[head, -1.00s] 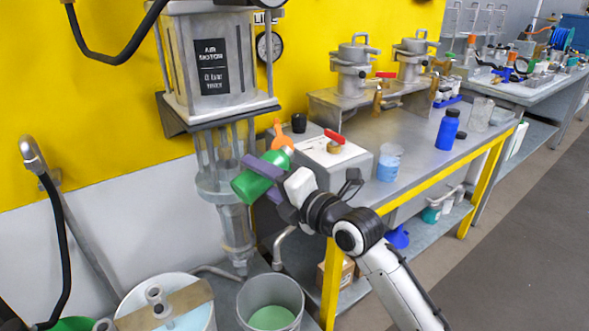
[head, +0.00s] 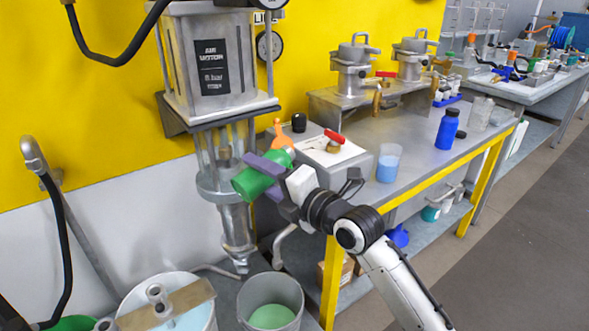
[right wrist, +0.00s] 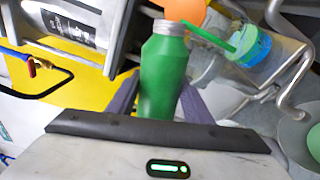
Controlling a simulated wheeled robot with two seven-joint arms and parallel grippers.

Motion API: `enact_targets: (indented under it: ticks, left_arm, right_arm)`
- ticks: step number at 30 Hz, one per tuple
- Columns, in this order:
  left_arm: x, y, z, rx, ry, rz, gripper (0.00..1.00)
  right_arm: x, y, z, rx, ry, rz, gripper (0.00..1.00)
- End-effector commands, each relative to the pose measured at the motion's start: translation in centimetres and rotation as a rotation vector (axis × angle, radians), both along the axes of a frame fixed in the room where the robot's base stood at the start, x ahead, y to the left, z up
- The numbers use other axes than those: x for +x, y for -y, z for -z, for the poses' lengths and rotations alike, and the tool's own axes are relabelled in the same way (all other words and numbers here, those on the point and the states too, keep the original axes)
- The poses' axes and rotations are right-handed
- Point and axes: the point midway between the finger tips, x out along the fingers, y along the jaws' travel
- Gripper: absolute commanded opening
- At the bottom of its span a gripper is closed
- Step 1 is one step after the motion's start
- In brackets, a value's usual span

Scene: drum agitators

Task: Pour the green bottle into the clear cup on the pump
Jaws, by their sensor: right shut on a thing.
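The green bottle (head: 254,182) is held by my right gripper (head: 270,174) in front of the pump (head: 215,150). In the right wrist view the bottle (right wrist: 163,75) lies between the purple fingers, its open silver neck pointing away. A thin green stream (right wrist: 207,40) runs from the mouth toward the clear cup (right wrist: 262,62). The cup holds blue and green contents, and the stream's end shows at or inside it. My left gripper is not in view.
An orange object (head: 283,133) stands just beyond the bottle's neck. A bench (head: 415,165) at the right carries a beaker of blue liquid (head: 389,163) and a blue bottle (head: 447,130). A bucket with green contents (head: 298,292) stands below.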

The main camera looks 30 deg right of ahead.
Motion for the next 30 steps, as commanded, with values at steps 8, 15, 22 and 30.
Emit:
enact_targets:
  ticks: [8, 15, 22, 30]
  left_arm:
    - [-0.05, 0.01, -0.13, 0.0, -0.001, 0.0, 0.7]
    - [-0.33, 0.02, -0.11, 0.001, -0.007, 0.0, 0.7]
    - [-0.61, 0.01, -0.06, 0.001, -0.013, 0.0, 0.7]
    - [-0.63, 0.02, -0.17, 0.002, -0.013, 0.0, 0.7]
  right_arm:
    - [0.02, 0.05, -0.24, 0.011, 0.0, 0.0, 0.16]
    - [0.03, 0.08, -0.33, 0.021, -0.002, 0.0, 0.16]
    - [0.05, 0.12, -0.41, 0.031, -0.005, 0.0, 0.16]
    - [0.06, 0.16, -0.51, 0.041, -0.007, 0.0, 0.16]
